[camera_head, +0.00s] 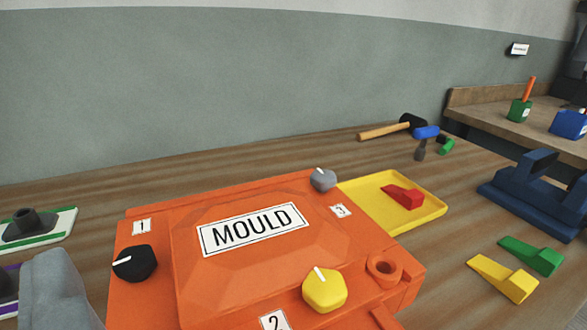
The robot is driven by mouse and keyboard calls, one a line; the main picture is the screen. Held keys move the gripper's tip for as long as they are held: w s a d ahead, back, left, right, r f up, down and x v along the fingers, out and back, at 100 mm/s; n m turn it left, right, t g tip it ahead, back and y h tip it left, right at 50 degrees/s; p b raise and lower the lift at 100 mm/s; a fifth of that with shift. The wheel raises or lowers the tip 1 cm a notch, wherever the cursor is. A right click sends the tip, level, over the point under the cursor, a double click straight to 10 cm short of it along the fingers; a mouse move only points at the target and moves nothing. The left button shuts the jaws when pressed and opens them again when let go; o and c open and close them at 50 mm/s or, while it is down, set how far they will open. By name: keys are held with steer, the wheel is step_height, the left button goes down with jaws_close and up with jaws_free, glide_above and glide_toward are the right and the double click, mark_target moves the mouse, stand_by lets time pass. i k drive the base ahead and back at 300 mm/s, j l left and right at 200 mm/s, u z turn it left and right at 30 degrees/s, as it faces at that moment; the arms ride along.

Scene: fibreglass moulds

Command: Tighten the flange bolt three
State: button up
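The orange mould (150,290) lies on the wooden bench with a MOULD label on its raised middle. Flange bolt three is the grey knob (323,180) at the mould's far right corner, beside the label 3 (341,211). A white line on its top points up and slightly left. A black knob (134,263) sits by label 1 (141,227) at the left. A yellow knob (324,289) sits by label 2 (273,320) at the front. My gripper is not in view.
A yellow tray (432,208) holding a red wedge (403,196) stands right behind the mould. Green (531,254) and yellow (503,278) wedges and a blue stand (535,195) are at right. A hammer (393,128) lies behind. A grey shape (60,292) is cut off lower left.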

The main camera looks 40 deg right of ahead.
mark_target(323, 180)
steer(key=z, duration=0.8)
